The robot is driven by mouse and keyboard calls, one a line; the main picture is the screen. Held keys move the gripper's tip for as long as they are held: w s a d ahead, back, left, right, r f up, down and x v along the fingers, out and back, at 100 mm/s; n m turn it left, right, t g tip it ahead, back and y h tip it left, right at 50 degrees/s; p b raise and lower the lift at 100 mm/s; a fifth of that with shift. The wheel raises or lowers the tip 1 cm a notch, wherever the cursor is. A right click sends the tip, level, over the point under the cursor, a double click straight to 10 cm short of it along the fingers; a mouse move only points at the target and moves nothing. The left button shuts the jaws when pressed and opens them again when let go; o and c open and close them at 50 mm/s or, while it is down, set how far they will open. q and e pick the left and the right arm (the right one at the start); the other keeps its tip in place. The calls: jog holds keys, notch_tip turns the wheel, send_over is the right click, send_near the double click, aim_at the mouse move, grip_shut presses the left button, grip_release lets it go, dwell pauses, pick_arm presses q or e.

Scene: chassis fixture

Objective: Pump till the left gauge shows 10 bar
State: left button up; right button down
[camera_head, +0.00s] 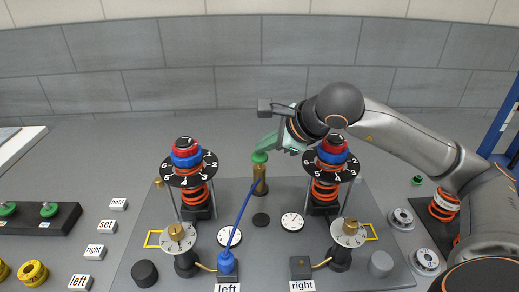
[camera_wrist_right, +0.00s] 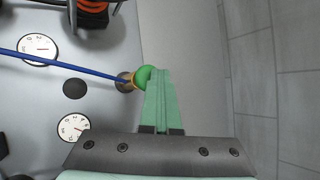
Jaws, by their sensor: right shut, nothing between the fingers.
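The pump is a brass cylinder (camera_head: 260,184) with a green knob (camera_head: 260,157) at the back middle of the grey plate. My right gripper (camera_head: 267,140) is shut and empty, its green fingertips at the knob's top. In the right wrist view the fingertips (camera_wrist_right: 155,72) overlap the green knob (camera_wrist_right: 143,75); I cannot tell whether they touch. The left gauge (camera_head: 229,236) is a white dial partly crossed by the blue hose (camera_head: 243,209); it also shows in the right wrist view (camera_wrist_right: 38,47). Its numbers are too small to read. My left gripper is out of view.
The right gauge (camera_head: 292,221) sits beside the left one. Two orange spring columns with black numbered dials (camera_head: 189,169) (camera_head: 332,160) flank the pump. The hose runs to the blue left connector (camera_head: 227,264). A green-button box (camera_head: 35,217) stands far left.

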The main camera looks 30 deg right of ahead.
aim_at(264, 157)
jog(key=shift+f+b, duration=0.35)
jog(key=shift+f, duration=0.05)
dwell(0.4)
jog(key=shift+r+p, duration=1.2)
jog(key=shift+r, duration=0.55)
notch_tip(264, 157, up, 5)
jog(key=p, duration=0.3)
jog(key=shift+p, duration=0.4)
jog(key=shift+r, duration=0.1)
dwell(2.0)
